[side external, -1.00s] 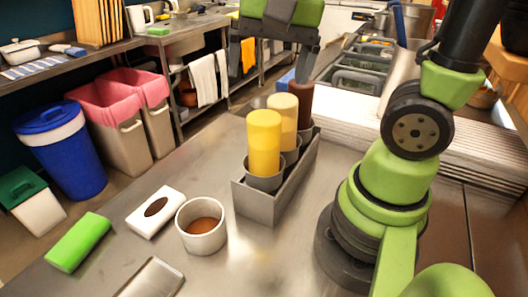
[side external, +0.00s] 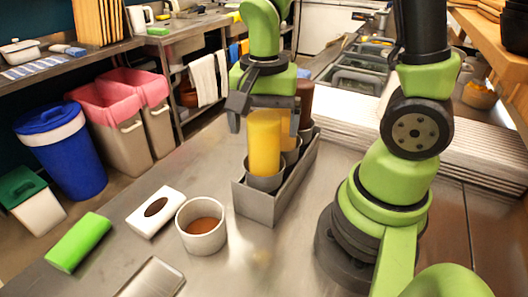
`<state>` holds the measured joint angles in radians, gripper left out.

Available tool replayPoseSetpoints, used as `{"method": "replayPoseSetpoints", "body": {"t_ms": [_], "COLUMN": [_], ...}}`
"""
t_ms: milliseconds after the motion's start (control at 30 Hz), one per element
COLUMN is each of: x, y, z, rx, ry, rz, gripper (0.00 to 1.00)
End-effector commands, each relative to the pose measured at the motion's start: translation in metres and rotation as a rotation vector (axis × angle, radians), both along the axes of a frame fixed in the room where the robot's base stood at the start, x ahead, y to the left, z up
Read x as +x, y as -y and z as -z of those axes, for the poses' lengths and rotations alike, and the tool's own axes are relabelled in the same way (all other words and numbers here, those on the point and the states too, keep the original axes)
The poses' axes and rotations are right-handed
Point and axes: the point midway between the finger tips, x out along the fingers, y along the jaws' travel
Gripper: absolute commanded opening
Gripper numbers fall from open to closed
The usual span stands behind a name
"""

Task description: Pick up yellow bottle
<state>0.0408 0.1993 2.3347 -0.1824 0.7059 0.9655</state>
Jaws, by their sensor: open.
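The yellow bottle (side external: 264,145) stands upright in the nearest round holder of a grey metal rack (side external: 262,202) on the steel counter. My gripper (side external: 262,122) is open, pointing down over the bottle's upper part. One finger is at the bottle's left and the other is to its right, in front of the bottle behind. I cannot tell whether either finger touches the yellow bottle. A brown bottle (side external: 305,100) stands at the rack's far end.
A white bowl of brown sauce or beans (side external: 201,237) stands left of the rack. A white box with an oval opening (side external: 155,212), a green block (side external: 78,243) and a metal tray (side external: 152,279) lie farther left. Stacked white trays (side external: 345,125) are behind the rack.

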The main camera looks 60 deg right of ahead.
Motion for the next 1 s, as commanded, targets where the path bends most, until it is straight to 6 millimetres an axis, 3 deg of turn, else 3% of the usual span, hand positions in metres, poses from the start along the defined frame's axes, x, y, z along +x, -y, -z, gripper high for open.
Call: {"method": "replayPoseSetpoints", "body": {"t_ms": [133,400,567,600,1000], "x": [0.0000,0.0004,0.0004,0.0004,0.0010], "y": [-0.0001,-0.0001,-0.0001,-0.0001,-0.0002], "z": [0.0139,0.0162,0.0160,0.0160,0.0138], "rx": [0.001,0.001,0.001,0.001,0.001], "ry": [-0.001,0.003,0.003,0.003,0.005], "rz": [0.000,0.001,0.001,0.001,0.001], "gripper": [0.90,0.90,0.56,0.54,0.54]}}
